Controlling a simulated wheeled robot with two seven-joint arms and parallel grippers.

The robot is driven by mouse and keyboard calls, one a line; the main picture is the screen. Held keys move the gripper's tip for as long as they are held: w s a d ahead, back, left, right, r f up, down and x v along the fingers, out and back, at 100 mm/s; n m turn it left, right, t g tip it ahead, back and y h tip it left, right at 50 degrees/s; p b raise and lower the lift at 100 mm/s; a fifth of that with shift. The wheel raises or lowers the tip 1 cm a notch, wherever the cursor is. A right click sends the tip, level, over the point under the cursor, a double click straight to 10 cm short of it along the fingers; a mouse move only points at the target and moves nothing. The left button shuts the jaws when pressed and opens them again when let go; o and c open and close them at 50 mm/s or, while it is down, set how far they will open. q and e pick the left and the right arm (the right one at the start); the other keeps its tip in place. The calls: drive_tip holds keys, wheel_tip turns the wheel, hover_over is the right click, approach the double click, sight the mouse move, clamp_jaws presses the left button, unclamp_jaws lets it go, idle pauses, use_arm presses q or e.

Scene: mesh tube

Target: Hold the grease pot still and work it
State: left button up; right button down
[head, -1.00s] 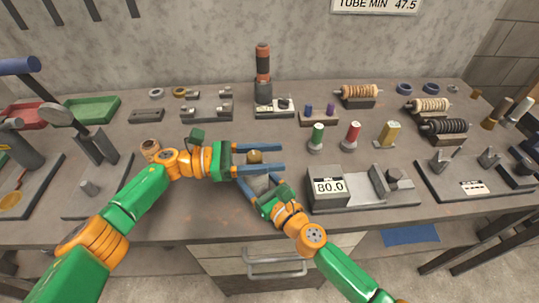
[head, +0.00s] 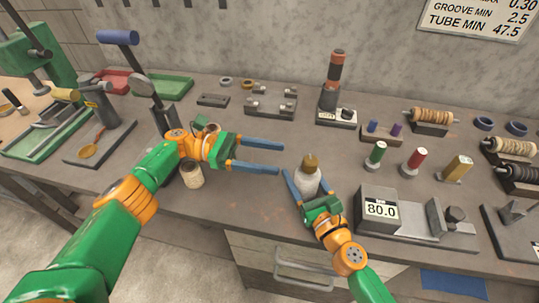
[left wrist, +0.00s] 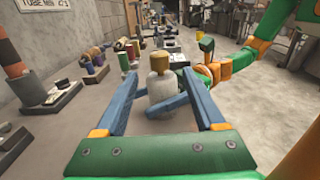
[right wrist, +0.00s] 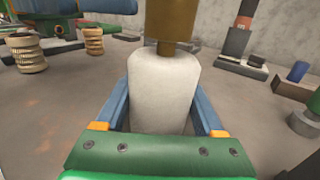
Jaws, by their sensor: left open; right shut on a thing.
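The grease pot (head: 307,182) has a pale white body and a brass-coloured top (head: 311,161). It stands upright near the front middle of the bench. My right gripper (head: 306,184) is shut on the pot's body from the front; the right wrist view shows the pale body (right wrist: 163,92) between its blue fingers. My left gripper (head: 280,157) is open and empty to the left of the pot, its fingers pointing at it. In the left wrist view the pot (left wrist: 161,90) and its brass top (left wrist: 159,63) lie ahead, between and beyond the open fingers.
A scale block reading 80.0 (head: 380,210) stands right of the pot. A ribbed tan cylinder (head: 192,175) sits by my left wrist. Bench between the left gripper and back fixtures is clear.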

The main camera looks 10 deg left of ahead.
use_arm(q)
drive_tip(key=w+d+r+n+t+y, duration=0.2)
drive_tip(key=w+d+r+n+t, duration=0.15)
drive_tip(key=t, duration=0.65)
drive_tip(key=n+t+y, duration=0.5)
drive_tip(key=n+y, duration=0.2)
drive_tip(key=n, duration=0.2)
approach(310, 164)
drive_tip(key=w+f, duration=0.1)
drive_tip(key=w, duration=0.1)
drive_tip(key=x, duration=1.2)
drive_tip(key=shift+d, duration=0.3)
drive_tip(key=shift+w+f+m, duration=0.1)
drive_tip(key=shift+m, duration=0.15)
clamp_jaws()
